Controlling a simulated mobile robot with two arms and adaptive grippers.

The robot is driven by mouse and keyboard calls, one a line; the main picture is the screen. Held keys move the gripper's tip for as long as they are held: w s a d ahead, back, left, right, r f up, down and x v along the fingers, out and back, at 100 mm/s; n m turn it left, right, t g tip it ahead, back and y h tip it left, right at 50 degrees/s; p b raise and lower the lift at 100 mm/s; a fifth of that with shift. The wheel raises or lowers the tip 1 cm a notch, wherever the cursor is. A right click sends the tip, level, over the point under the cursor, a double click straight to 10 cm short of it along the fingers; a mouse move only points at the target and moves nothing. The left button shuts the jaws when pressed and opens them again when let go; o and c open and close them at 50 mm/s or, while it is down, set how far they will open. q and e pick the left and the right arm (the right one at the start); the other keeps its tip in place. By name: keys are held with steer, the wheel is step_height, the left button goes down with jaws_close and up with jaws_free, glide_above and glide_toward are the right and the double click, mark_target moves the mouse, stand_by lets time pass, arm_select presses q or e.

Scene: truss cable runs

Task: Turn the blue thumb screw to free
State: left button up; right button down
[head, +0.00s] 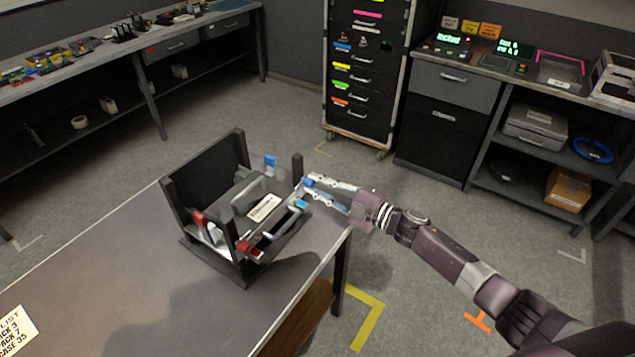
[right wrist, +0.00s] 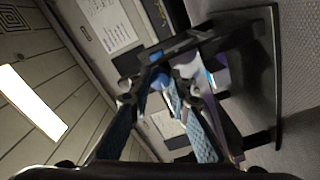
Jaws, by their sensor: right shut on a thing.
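A black open-sided frame (head: 178,205) stands on the table and holds a dark case with grey handles and a white label (head: 264,208). My right gripper (head: 307,193) reaches in from the right to the frame's right side. In the right wrist view its fingers close on the blue thumb screw (right wrist: 160,82), which shows between the fingertips. In the head view, the fingers mostly hide the screw. A second blue part (head: 270,162) stands at the back of the frame. Red parts (head: 246,249) sit at its front side. My left gripper is not in view.
The grey table (head: 130,275) has free room left of and in front of the frame, with a printed list (head: 14,332) at its near left corner. A drawer cabinet (head: 366,70) and workbenches stand behind, across open floor.

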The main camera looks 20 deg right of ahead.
steer(key=shift+d+m, duration=0.1)
steer(key=shift+m, duration=0.9)
steer(key=shift+f, duration=0.1)
steer(key=c, duration=1.8)
jaws_free()
steer(key=v, duration=1.2)
steer(key=shift+p, duration=0.3)
